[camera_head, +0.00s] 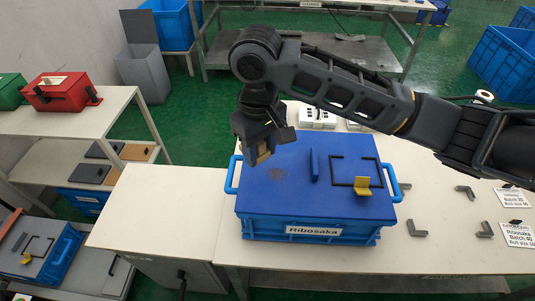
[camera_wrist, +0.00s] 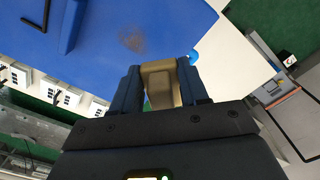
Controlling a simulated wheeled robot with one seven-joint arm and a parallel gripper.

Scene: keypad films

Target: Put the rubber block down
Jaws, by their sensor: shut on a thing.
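My gripper (camera_head: 259,156) is shut on a tan rubber block (camera_head: 263,153). It is above the left part of the blue lid of the crate labelled Ribosaka (camera_head: 300,185). In the wrist view the block (camera_wrist: 160,84) sits between the two dark fingers of the gripper (camera_wrist: 161,90). The blue lid (camera_wrist: 100,50) shows beyond it, with a brownish smudge (camera_wrist: 132,40). I cannot tell how high the block is above the lid.
The lid bears an upright blue fin (camera_head: 314,165), a black outline and a yellow bracket (camera_head: 363,186). Grey angle pieces (camera_head: 417,229) and labels lie to the right on the white table (camera_head: 400,255). The white table top (camera_head: 165,210) left of the crate is clear.

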